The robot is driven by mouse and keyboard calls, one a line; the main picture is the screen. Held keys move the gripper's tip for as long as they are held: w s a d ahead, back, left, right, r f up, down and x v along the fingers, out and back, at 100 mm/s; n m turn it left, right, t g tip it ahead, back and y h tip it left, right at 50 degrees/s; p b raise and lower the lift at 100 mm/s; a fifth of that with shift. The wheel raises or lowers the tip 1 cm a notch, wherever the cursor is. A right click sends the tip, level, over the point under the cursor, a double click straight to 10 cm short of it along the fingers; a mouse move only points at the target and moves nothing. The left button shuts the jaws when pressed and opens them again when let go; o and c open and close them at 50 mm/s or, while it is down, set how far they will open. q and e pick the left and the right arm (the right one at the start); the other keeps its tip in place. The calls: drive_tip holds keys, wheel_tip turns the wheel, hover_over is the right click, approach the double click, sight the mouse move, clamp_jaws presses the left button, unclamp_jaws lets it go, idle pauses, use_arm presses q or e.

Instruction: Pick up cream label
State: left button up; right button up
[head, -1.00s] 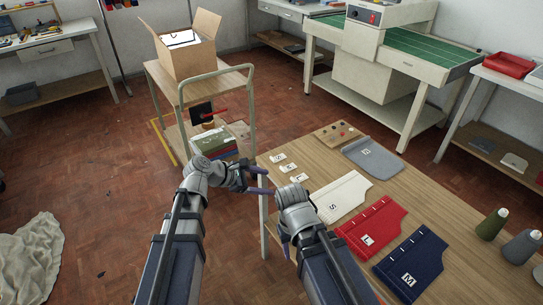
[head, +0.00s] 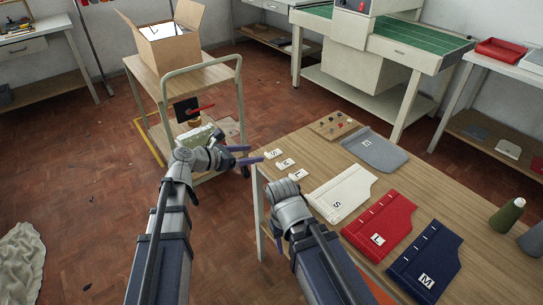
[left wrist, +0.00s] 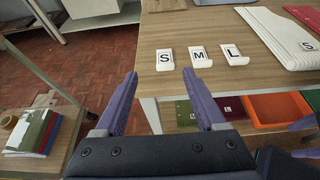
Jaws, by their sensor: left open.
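Three small off-white labels lie in a row at the table's left end, lettered S (left wrist: 165,60), M (left wrist: 199,57) and L (left wrist: 235,55) in the left wrist view. In the head view they show as S (head: 272,154), M (head: 285,163) and L (head: 298,174). All three look alike in colour. My left gripper (head: 248,154) is open and empty, just left of the labels; in the left wrist view its fingers (left wrist: 159,77) point toward the S label, short of it. My right gripper (head: 277,217) is mostly hidden by its own wrist, beside the table edge.
Cream (head: 342,192), red (head: 380,223) and navy (head: 425,260) panels lie right of the labels, with a grey one (head: 374,151) behind. A button board (head: 333,125) is near the back edge. A trolley (head: 190,77) with a carton stands left of the table.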

sight(267, 154)
use_arm(q)
drive_tip(key=x, duration=0.1)
drive_tip(key=b+x, duration=0.2)
drive_tip(key=x, duration=0.1)
drive_tip(key=shift+s+d+f, duration=0.2)
drive_tip(key=shift+s+f, duration=0.15)
drive_tip(key=shift+w+d+f, duration=0.1)
drive_tip(key=shift+w+d, duration=0.2)
drive_tip(key=shift+d, duration=0.1)
drive_tip(key=shift+s, duration=0.1)
clamp_jaws()
